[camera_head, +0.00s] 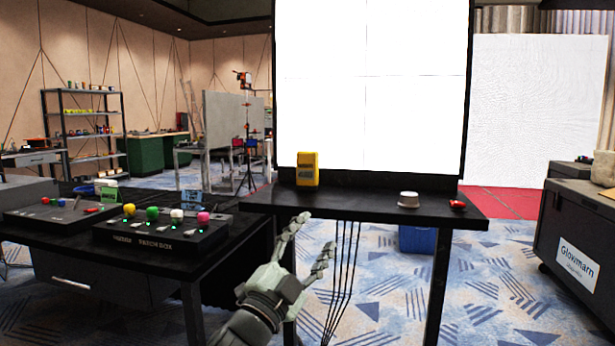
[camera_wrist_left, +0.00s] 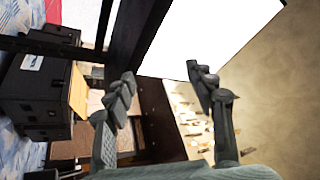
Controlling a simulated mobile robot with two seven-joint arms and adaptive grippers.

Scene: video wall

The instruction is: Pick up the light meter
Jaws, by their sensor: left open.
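A yellow handheld device (camera_head: 308,169), apparently the light meter, stands upright near the left end of the black table (camera_head: 370,207) in the head view, in front of the bright white screen. My left gripper (camera_head: 316,232) is open and empty in front of the table's front edge, lower in the picture than the device and apart from it. In the left wrist view, the open fingers (camera_wrist_left: 160,72) have nothing between them, and I cannot make out the yellow device there. My right gripper is not in view.
A small white round object (camera_head: 408,200) and a small red item (camera_head: 457,204) lie on the table's right part. A black patch box (camera_head: 160,236) with coloured knobs stands on the left desk. Cables hang below the table. A dark case (camera_head: 580,240) stands at the right.

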